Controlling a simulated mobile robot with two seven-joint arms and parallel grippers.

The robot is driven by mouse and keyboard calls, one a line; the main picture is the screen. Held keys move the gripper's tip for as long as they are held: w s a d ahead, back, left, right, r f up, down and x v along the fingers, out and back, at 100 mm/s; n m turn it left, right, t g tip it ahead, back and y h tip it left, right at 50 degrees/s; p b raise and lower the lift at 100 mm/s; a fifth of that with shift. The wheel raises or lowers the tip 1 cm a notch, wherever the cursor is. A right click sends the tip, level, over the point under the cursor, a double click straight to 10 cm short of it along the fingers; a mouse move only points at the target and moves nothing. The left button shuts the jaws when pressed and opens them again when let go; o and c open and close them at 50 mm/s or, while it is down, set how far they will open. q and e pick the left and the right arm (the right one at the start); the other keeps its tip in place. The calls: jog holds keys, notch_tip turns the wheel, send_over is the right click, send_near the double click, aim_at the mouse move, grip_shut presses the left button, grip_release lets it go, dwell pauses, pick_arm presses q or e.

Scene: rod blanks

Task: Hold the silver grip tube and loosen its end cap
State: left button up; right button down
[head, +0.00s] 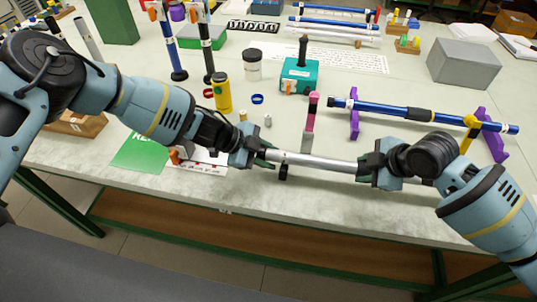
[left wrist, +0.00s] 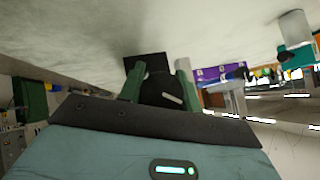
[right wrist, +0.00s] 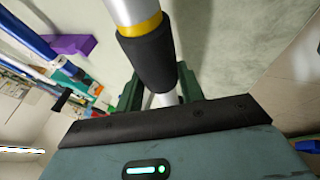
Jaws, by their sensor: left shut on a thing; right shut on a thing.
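The silver grip tube (head: 320,162) lies roughly level across the front of the table in the head view, between my two grippers. My left gripper (head: 264,154) is shut at its left end. The left wrist view shows a round black end cap (left wrist: 160,90) with a pale mark between the fingers; the head view hides it. My right gripper (head: 368,168) is shut on the tube towards its right end. In the right wrist view the tube (right wrist: 130,8) has a yellow ring and a black sleeve (right wrist: 150,60) by the fingers.
A blue rod (head: 390,108) rests on purple stands (head: 354,112) behind the right gripper. A pink upright (head: 310,118) stands just behind the tube. A yellow bottle (head: 222,92), a teal box (head: 299,76) and a grey box (head: 463,64) stand further back. A green sheet (head: 140,150) lies front left.

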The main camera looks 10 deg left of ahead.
pick_arm(q)
jog(key=n+g, duration=0.2)
jog(key=g, duration=0.3)
jog(key=shift+s+f+n, duration=0.15)
jog(key=shift+s+n, duration=0.15)
jog(key=shift+n, duration=0.1)
jog(key=shift+s+n+g, duration=0.1)
jog(key=shift+n+g, duration=0.7)
jog(key=shift+g, duration=0.8)
jog(key=shift+r+g, duration=0.2)
jog(key=shift+g, duration=0.1)
jog(key=shift+s+a+n, duration=0.1)
jog(key=shift+s+n, duration=0.05)
jog(key=shift+n, duration=0.25)
jog(key=o, duration=1)
jog(key=shift+g, duration=0.3)
jog(key=shift+m+t, duration=0.3)
jog(key=shift+t, duration=0.1)
jog(key=shift+t, duration=0.3)
